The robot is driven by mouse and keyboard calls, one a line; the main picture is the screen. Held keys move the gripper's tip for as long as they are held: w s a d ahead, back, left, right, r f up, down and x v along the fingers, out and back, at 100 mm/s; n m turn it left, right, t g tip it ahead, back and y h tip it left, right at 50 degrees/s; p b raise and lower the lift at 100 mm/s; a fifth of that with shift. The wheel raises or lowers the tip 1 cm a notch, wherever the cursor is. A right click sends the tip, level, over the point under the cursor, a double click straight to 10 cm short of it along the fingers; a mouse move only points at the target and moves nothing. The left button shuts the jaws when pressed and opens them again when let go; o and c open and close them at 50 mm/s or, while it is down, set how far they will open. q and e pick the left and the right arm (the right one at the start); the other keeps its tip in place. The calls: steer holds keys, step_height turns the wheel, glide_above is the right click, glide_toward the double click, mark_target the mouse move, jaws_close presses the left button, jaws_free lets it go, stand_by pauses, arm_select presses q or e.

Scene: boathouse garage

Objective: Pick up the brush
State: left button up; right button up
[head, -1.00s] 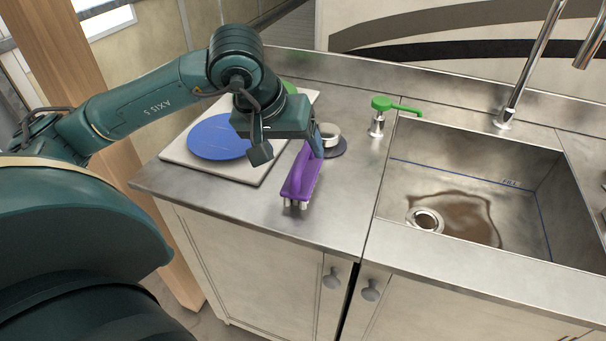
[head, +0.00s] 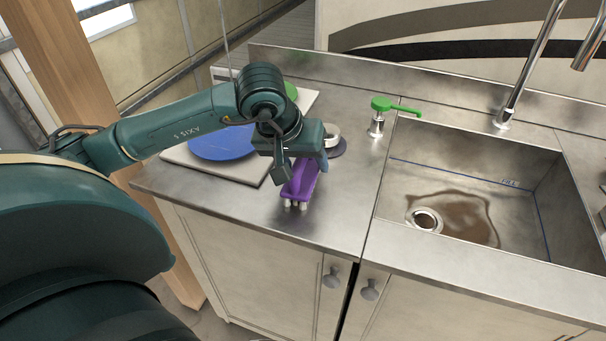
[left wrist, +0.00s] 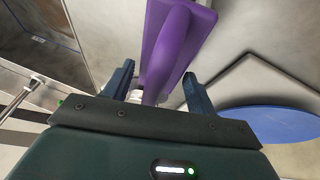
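A purple brush (head: 303,182) with pale bristles lies on the metal counter left of the sink. My left gripper (head: 300,168) is over it and hides its far part in the head view. In the left wrist view the brush (left wrist: 172,50) runs between the two dark fingers of the left gripper (left wrist: 160,90). The fingers are spread apart, with a visible gap on the right side of the handle. My right gripper is not in view.
A blue plate (head: 218,143) lies on a pale board (head: 245,172) left of the brush. A round metal item (head: 331,134) on a dark disc and a green-topped pump (head: 377,122) stand behind it. The sink (head: 470,185) is at the right.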

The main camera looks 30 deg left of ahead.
arm_select(q)
steer(key=c, duration=0.7)
steer(key=shift+r, duration=0.15)
step_height(320, 180, up, 10)
steer(key=shift+f, duration=0.1)
steer(key=o, duration=0.5)
steer(key=c, duration=0.4)
steer(key=shift+o, duration=0.2)
